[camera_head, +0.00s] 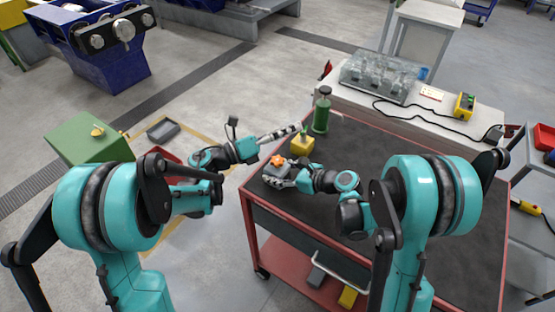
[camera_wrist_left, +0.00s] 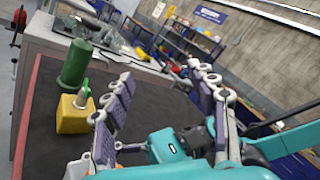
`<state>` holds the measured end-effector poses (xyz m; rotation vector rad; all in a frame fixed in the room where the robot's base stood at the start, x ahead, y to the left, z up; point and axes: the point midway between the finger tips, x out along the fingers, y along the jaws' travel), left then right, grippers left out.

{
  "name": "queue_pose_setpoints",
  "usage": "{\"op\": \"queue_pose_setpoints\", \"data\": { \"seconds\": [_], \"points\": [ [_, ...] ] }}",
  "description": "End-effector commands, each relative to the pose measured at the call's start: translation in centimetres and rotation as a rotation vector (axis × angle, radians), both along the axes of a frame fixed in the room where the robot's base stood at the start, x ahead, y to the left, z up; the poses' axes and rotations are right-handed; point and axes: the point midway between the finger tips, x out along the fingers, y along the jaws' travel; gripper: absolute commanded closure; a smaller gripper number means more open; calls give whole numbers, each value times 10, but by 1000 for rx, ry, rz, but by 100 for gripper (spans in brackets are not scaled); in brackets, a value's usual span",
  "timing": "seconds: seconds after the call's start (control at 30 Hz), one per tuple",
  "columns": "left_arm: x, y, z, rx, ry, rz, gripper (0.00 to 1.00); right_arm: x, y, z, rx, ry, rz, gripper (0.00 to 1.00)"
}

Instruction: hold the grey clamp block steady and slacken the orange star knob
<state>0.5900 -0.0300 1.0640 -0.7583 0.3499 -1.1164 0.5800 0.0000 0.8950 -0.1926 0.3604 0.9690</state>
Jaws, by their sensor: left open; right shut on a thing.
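The grey clamp block (camera_head: 274,171) sits at the left edge of the table's dark top in the head view. The orange star knob (camera_head: 278,160) is on top of it. My right gripper (camera_head: 284,181) is shut on the block from its near right side. My left gripper (camera_head: 295,130) is open and empty, beyond and above the knob, pointing right and apart from it. In the left wrist view its two fingers (camera_wrist_left: 160,82) stand wide apart. A small bit of the orange knob (camera_wrist_left: 118,145) shows at the lower left there; the rest is hidden by the finger.
A yellow block (camera_head: 302,144) and a green cylinder (camera_head: 321,114) stand just beyond the clamp block, close to my left gripper. A clear-lidded case (camera_head: 380,77) and a yellow box with cable (camera_head: 465,106) lie farther back. The dark table top (camera_head: 430,190) is clear at right.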

Motion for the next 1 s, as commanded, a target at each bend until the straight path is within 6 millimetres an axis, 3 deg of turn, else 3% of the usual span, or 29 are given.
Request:
{"op": "queue_pose_setpoints", "data": {
  "seconds": [0.27,0.47,0.8,1.0],
  "points": [
    [7,7,-6,-279,597,-214,43,0,0,0,0,0,-1,97],
    [9,39,-32,-382,1057,-318,43,0,0,0,0,0,-1,97],
    [-3,111,-91,-481,1860,-364,43,0,0,0,0,0,-1,97],
    [-12,139,-114,-512,2187,-336,43,0,0,0,0,0,-1,97]
  ]
}}
